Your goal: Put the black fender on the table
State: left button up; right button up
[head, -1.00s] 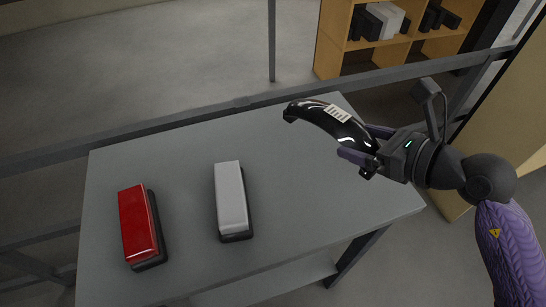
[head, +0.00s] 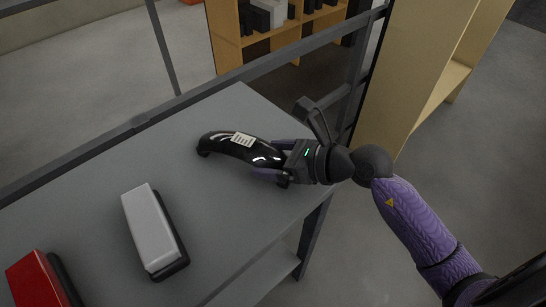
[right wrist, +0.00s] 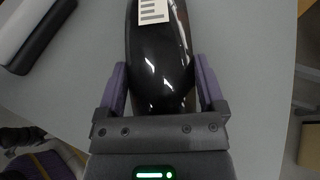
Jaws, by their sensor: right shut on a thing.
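The black fender (head: 230,146) is glossy and curved with a white barcode label. In the head view it is at the right part of the grey table (head: 85,182), over the tabletop. My right gripper (head: 268,160) is shut on its right end, with one finger on each side. In the right wrist view the fender (right wrist: 160,62) lies between the two purple fingers (right wrist: 162,90). I cannot tell whether the fender touches the table or is just above it. My left gripper is not in view.
A white block with a dark base (head: 150,228) and a red one (head: 36,281) lie on the table to the left. A grey rail (head: 270,70) runs behind the table. Wooden shelves (head: 262,45) stand beyond it, and a tall cabinet (head: 420,80) is at the right.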

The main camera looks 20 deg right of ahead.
jog(key=o, duration=1.2)
jog(key=shift+f, duration=0.15)
jog(key=shift+c, duration=0.2)
jog(key=shift+o, duration=0.7)
jog(key=shift+r, duration=0.2)
jog(key=shift+s+d+r, duration=0.15)
jog(key=shift+s+d, duration=0.05)
jog(key=shift+d, duration=0.05)
jog(key=p+v, duration=0.2)
jog(key=v, duration=0.9)
jog(key=shift+r, duration=0.15)
